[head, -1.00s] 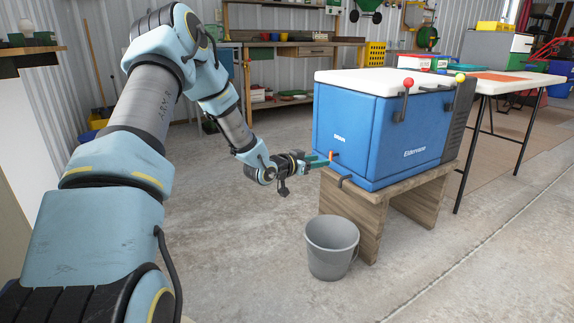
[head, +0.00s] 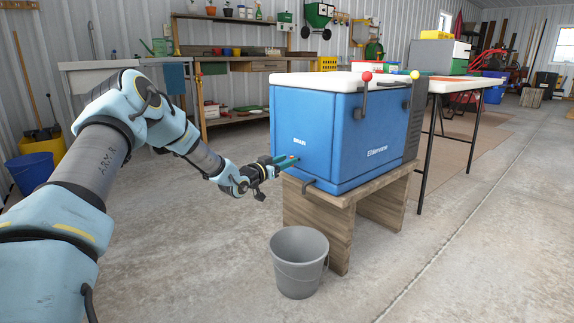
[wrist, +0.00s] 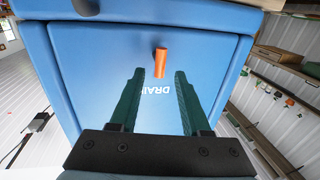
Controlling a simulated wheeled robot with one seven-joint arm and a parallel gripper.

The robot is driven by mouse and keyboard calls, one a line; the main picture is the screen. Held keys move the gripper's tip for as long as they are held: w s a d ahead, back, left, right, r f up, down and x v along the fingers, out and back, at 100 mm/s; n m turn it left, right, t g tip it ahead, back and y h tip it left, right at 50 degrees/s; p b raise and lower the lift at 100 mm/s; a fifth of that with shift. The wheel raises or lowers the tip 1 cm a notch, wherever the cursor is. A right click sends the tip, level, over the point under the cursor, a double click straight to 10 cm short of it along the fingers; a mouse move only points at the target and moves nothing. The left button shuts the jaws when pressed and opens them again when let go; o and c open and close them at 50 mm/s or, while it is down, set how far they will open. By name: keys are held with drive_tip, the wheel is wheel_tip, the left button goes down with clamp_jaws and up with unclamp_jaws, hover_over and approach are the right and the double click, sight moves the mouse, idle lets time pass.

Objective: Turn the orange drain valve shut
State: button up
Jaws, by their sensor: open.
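The orange drain valve (wrist: 160,62) is a small lever on the end face of the blue cooler (head: 345,135). In the wrist view it stands nearly upright, tilted slightly, beside the upside-down "DRAIN" lettering. My gripper (wrist: 159,72) is open, with one green finger to each side of the valve's line. The valve's lower end lies near the level of the fingertips, with gaps on both sides. I cannot tell whether the fingertips reach around it in depth. In the head view my gripper (head: 284,161) is close to that face, and the fingers mostly hide the valve.
The cooler stands on a wooden bench (head: 335,220). A grey bucket (head: 298,262) is on the floor below the valve side. Red and yellow ball-topped latches are on the cooler's long side. A white folding table (head: 452,85) stands behind it. Concrete floor is clear in front.

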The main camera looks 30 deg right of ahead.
drive_tip(key=shift+w+d, duration=0.2)
drive_tip(key=shift+d, duration=0.3)
clamp_jaws()
idle(0.3)
